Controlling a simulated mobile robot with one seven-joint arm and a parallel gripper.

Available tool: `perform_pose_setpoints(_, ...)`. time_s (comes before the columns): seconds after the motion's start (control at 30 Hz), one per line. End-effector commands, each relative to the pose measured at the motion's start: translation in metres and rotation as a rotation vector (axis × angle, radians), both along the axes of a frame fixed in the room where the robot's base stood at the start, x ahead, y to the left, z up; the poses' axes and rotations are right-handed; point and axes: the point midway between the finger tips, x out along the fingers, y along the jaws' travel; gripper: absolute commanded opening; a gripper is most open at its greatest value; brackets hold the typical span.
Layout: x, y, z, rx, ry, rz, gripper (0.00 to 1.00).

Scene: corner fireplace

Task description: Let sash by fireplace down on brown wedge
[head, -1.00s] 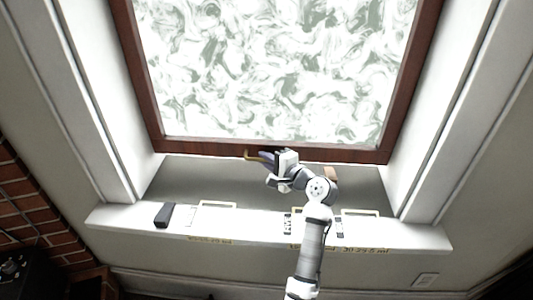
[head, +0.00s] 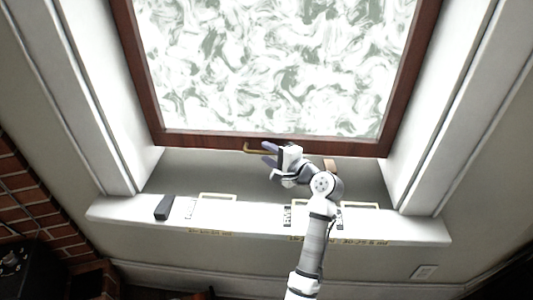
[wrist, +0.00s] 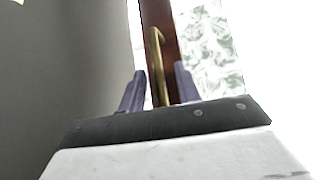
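The sash is a swirled pale glass pane in a dark brown frame (head: 210,139). Its bottom rail stands apart from the white sill at the left. A brass handle (head: 254,149) sits on the bottom rail. My gripper (head: 269,153) is open at the handle. In the wrist view the handle (wrist: 157,65) shows between the spread fingers (wrist: 158,90), with a gap on each side. The brown wedge (head: 330,165) shows just under the bottom rail, right of my gripper. My arm hides its lower part, and I cannot tell whether it touches the rail.
The white sill (head: 260,218) carries a dark block (head: 164,208) at its left and several pale-framed marked areas. White jambs stand at both sides. A brick fireplace (head: 35,210) is at the lower left.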

Motion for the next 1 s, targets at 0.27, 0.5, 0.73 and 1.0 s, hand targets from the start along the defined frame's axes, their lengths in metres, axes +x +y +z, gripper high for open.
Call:
perform_pose_setpoints(0.27, -0.046, -0.042, 0.007, 0.001, 0.000, -0.004, 0.33)
perform_pose_setpoints(0.5, -0.080, -0.071, 0.014, 0.000, 0.001, -0.001, 0.33)
perform_pose_setpoints(0.73, -0.092, -0.080, 0.016, -0.001, 0.003, 0.002, 0.33)
perform_pose_setpoints(1.0, -0.092, -0.081, 0.017, 0.000, 0.002, 0.002, 0.29)
